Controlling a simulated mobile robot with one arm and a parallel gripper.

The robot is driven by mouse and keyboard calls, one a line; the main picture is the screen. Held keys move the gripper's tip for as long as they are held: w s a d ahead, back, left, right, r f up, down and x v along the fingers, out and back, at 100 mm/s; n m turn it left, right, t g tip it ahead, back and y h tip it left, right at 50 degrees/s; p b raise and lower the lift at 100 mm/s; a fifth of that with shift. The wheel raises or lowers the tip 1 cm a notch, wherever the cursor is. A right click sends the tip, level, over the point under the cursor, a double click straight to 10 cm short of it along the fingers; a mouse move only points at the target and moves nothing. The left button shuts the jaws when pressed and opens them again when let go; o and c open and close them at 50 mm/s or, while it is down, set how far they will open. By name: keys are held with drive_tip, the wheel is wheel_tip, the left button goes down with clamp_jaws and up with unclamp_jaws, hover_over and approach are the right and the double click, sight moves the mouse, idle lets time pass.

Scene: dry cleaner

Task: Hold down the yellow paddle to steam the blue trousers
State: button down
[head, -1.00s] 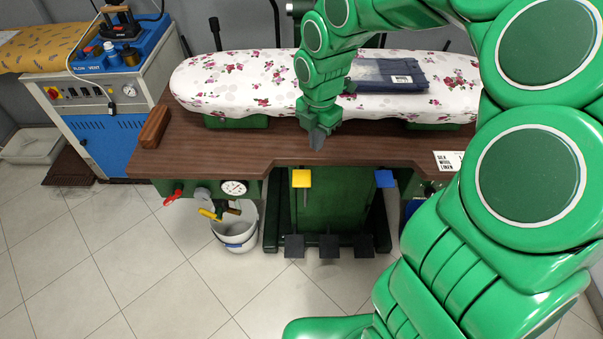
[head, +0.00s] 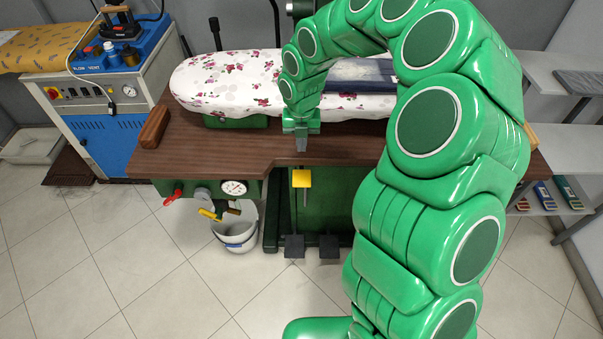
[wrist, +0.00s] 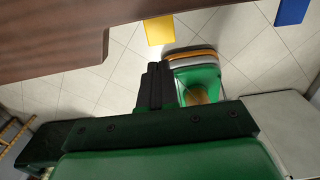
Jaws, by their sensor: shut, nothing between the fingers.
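The yellow paddle (head: 302,179) sticks out below the front edge of the brown worktop; it also shows at the top of the wrist view (wrist: 158,30). My gripper (head: 301,148) is shut and empty, pointing down. In the head view its tips appear just above the paddle, by the worktop's front edge. In the wrist view the closed fingers (wrist: 155,84) are apart from the paddle, with a gap of floor showing between. The blue trousers (head: 360,73) lie folded on the flowered ironing board (head: 225,85), partly hidden by my arm.
A blue paddle (wrist: 291,11) shows in the wrist view; my arm hides it in the head view. A red-handled valve (head: 172,198), a gauge (head: 234,188) and a white bucket (head: 236,232) are left of the yellow paddle. Black pedals (head: 294,247) are below. The worktop (head: 215,150) borders my gripper.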

sight(302, 180)
drive_tip(key=shift+f, duration=7)
